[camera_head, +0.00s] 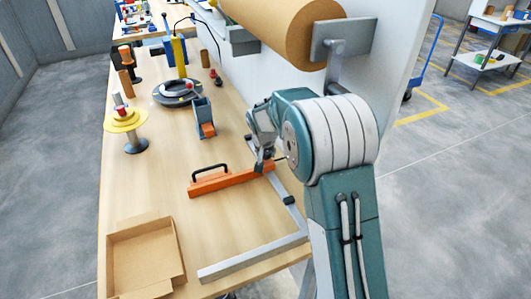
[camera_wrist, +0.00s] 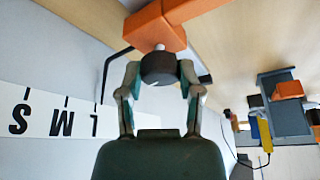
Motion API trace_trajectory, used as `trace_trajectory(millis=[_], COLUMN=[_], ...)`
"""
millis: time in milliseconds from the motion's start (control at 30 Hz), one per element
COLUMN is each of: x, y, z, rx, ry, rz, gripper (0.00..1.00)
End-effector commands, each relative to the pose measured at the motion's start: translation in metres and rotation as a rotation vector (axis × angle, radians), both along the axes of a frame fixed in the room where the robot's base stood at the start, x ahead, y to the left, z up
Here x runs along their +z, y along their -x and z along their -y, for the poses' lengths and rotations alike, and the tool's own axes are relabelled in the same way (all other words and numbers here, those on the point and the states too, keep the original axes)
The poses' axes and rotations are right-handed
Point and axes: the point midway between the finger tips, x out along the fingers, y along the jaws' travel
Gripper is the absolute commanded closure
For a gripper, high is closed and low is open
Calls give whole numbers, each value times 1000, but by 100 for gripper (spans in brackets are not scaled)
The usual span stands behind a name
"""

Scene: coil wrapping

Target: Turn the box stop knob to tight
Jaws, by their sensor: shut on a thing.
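The box stop is an orange bar (camera_head: 225,181) with a black handle, lying across the grey rail on the workbench in the head view. Its orange end block (camera_wrist: 152,28) shows at the top of the wrist view. A dark round knob (camera_wrist: 158,68) with a white mark sits on a short pin below that block. My gripper (camera_wrist: 158,78) has one finger on each side of the knob and is shut on it. In the head view my gripper (camera_head: 262,160) is at the right end of the orange bar, and the knob is hidden there.
A white scale (camera_wrist: 50,120) with S, M and L marks lies left in the wrist view. An open cardboard box (camera_head: 145,258) stands at the bench's near left. A blue holder (camera_head: 202,118) and a grey ring (camera_head: 178,92) stand farther back.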

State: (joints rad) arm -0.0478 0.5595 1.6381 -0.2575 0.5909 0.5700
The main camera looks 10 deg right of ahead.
Motion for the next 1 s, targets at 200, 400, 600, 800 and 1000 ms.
trace_trajectory(millis=[200,400,600,800,1000], x=[-2,-2,-2,-2,-2], y=[0,-1,-1,-2,-3], z=[-1,-1,-2,-1,-1], rx=[-147,-333,-524,-715,-906], ry=[3,3,3,3,3], rz=[-4,-4,-4,-3,-3], gripper=[100,100,100,100,100])
